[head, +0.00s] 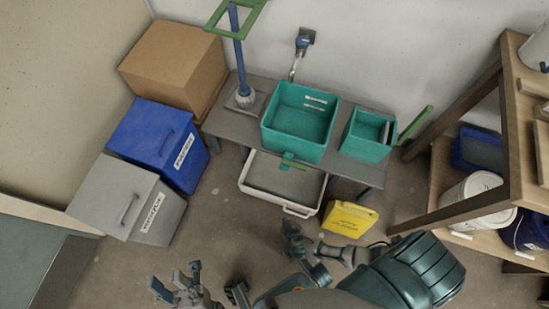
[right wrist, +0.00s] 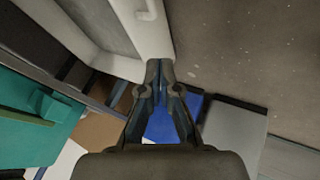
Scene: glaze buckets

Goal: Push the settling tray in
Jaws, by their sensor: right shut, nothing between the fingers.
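The settling tray (head: 310,200), a pale shallow tray with a grey inside and a front handle, is under the grey table and sticks out toward me. Its pale rim and handle also show at the top of the right wrist view (right wrist: 148,45). My right gripper (head: 289,230) is shut and empty, in front of the tray near its front handle. In the right wrist view its fingertips (right wrist: 162,66) are together beside the tray's rim; I cannot tell whether they touch it. My left gripper (head: 178,279) is open and empty, low in the head view, away from the tray.
Two teal basins (head: 300,120) (head: 367,135) sit on the table (head: 229,124). A yellow container (head: 349,219) stands on the floor right of the tray. Blue (head: 158,143) and grey bins (head: 128,197) stand left. A wooden shelf (head: 470,100) stands right. Floor left of the tray is clear.

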